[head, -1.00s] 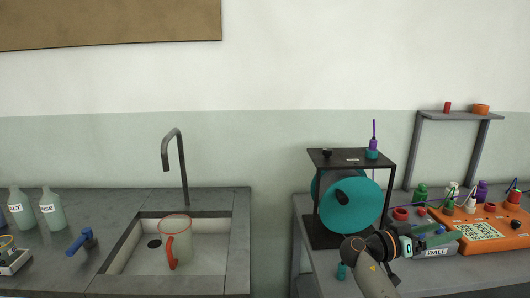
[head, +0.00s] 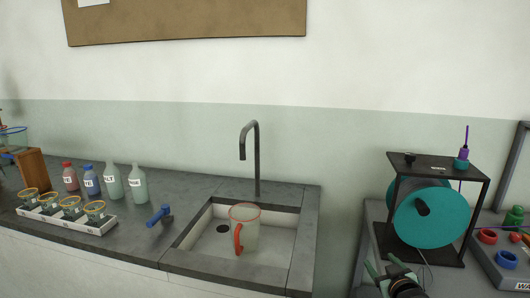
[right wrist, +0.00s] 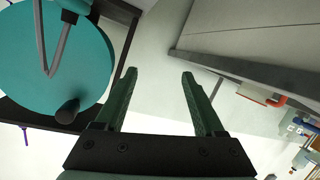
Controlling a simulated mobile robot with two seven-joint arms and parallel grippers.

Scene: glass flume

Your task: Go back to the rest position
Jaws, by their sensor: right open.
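My right gripper (head: 388,272) is at the bottom of the head view, in front of the black stand with the teal wheel (head: 430,216). In the right wrist view its two green fingers (right wrist: 156,90) are spread apart with nothing between them. The teal wheel (right wrist: 75,70) and its dark knob lie to the left of the fingers in that view, apart from them. My left gripper shows in neither view.
A sink (head: 190,240) holds a clear jug with a red handle (head: 238,238) under a dark tap (head: 257,160). Several bottles (head: 113,182) and a white tray of beakers (head: 85,226) stand on the left counter. A gap separates the two counters.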

